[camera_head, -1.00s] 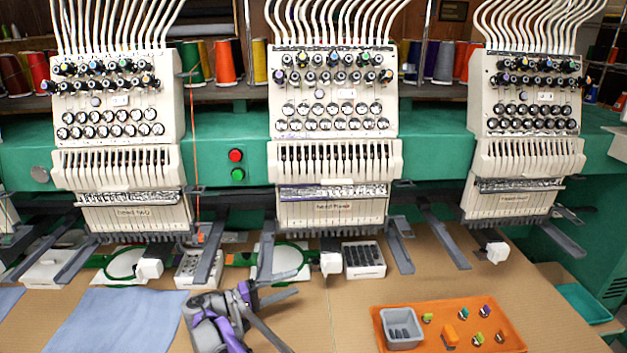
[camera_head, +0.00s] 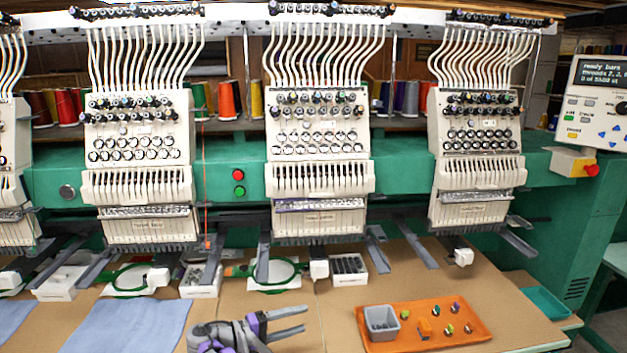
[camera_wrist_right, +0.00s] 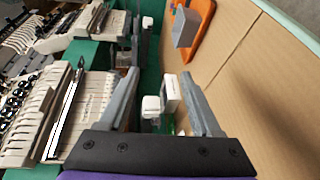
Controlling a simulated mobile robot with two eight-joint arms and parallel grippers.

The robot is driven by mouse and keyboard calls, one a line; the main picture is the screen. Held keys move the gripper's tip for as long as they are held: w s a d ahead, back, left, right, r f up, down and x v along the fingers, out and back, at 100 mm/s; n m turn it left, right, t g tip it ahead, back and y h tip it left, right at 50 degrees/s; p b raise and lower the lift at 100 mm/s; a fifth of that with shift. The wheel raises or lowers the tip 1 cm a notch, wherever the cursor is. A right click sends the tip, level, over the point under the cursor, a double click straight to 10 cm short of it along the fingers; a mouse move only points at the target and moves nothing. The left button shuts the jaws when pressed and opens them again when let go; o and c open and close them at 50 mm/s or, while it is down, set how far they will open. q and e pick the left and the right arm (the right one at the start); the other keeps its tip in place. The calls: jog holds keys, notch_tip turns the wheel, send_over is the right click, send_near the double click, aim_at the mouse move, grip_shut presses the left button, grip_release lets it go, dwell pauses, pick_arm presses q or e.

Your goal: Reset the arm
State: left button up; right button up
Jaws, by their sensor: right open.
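My right gripper (camera_head: 304,322) is in the lower middle of the head view, above the table in front of the middle embroidery head (camera_head: 318,150). Its two grey fingers are spread with nothing between them. In the right wrist view the open fingers of the right gripper (camera_wrist_right: 160,100) also show, with white machine parts (camera_wrist_right: 168,95) seen beyond the gap. My left gripper is not in the head view.
An orange tray (camera_head: 470,335) with a grey bin (camera_head: 381,322) and small coloured pieces lies at right. A blue cloth (camera_head: 130,325) lies at left. Green hoops (camera_head: 275,273) sit under the heads. A control panel (camera_head: 600,95) stands at far right. Bare table lies between gripper and tray.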

jog(key=s+d+r+g+y+p, duration=0.1)
jog(key=s+d+r+g+y, duration=0.3)
jog(key=d, duration=0.6)
jog(key=s+d+f+t+y+p, duration=0.1)
jog(key=s+d+y, duration=0.2)
jog(key=s+d, duration=0.45)
pick_arm(q)
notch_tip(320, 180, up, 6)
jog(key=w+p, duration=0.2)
jog(key=shift+p, duration=0.4)
pick_arm(e)
jog(key=s+d+f+m+y, duration=0.1)
jog(key=s+f+m+y, duration=0.1)
jog(key=s, duration=0.5)
jog(key=s+d+f+m+y, duration=0.1)
jog(key=s+d+m+y, duration=0.1)
jog(key=s, duration=0.6)
jog(key=s+d+f+m+t+y, duration=0.1)
jog(key=s+f+y, duration=0.1)
jog(key=s, duration=0.6)
jog(key=shift+s+d+f+m+y, duration=0.15)
jog(key=shift+d+f+m+y, duration=0.25)
jog(key=shift+y, duration=0.4)
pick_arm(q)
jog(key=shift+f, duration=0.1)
